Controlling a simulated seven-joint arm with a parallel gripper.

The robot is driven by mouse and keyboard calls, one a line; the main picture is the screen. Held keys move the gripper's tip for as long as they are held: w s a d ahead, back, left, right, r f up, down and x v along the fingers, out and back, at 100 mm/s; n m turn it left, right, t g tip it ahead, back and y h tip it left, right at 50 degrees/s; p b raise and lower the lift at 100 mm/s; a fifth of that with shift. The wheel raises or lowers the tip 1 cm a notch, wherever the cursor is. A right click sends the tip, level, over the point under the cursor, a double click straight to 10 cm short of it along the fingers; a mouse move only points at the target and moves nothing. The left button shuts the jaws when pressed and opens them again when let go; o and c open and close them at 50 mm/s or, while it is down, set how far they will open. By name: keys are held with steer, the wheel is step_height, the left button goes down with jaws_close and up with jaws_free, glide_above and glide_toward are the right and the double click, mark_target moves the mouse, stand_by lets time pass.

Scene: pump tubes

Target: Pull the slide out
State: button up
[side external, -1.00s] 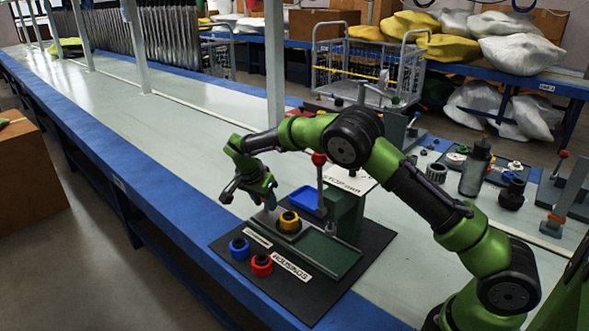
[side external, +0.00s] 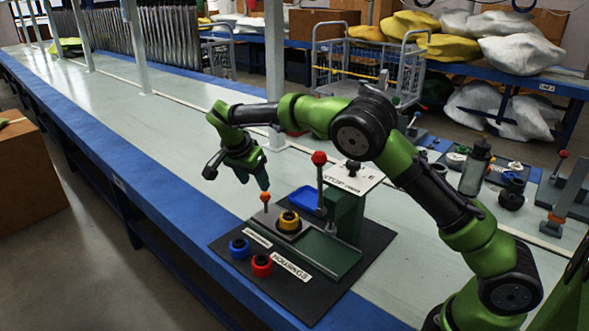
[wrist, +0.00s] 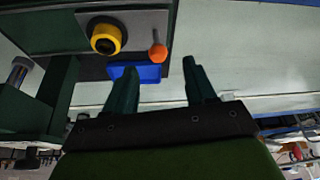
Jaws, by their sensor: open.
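The slide is a grey plate (side external: 284,237) in the dark green fixture, with a yellow-and-black ring part (side external: 289,221) seated on it. Its orange-knobbed upright handle (side external: 265,198) stands at the plate's left end. In the wrist view, the plate (wrist: 140,22), the yellow ring part (wrist: 106,38) and the orange knob (wrist: 157,52) all show. My gripper (side external: 265,184) is above the knob in the side view, apart from it as far as I can tell. In the wrist view, my gripper's (wrist: 158,68) two green fingers are spread, with the knob past their tips and nothing held.
A red-knobbed lever (side external: 319,160) and a green press column (side external: 345,212) stand right of the slide. A blue tray (side external: 305,199) lies behind it. Blue (side external: 239,248) and red (side external: 262,264) ring parts stand on the black mat (side external: 225,259). The bench at left is clear.

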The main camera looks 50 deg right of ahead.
steer(key=v, duration=0.7)
steer(key=shift+r, duration=0.3)
steer(key=shift+a, duration=0.1)
steer(key=s+d+r+n+t+y, duration=0.2)
steer(key=s+d+r+n, duration=0.25)
steer(key=s, duration=0.35)
steer(key=s+d+r+n+t+y, duration=0.25)
steer(key=s+d+r, duration=0.25)
steer(key=s, duration=0.3)
steer(key=s+a+f+n+t+y, duration=0.1)
steer(key=s+a+f+n, duration=0.1)
steer(key=s, duration=0.5)
steer(key=s+a+f+n+y, duration=0.1)
steer(key=s+a+f+n, duration=0.1)
steer(key=s+a, duration=0.5)
steer(key=shift+s+f+n+t, duration=0.4)
steer(key=shift+s+f, duration=0.25)
steer(key=shift+f, duration=0.25)
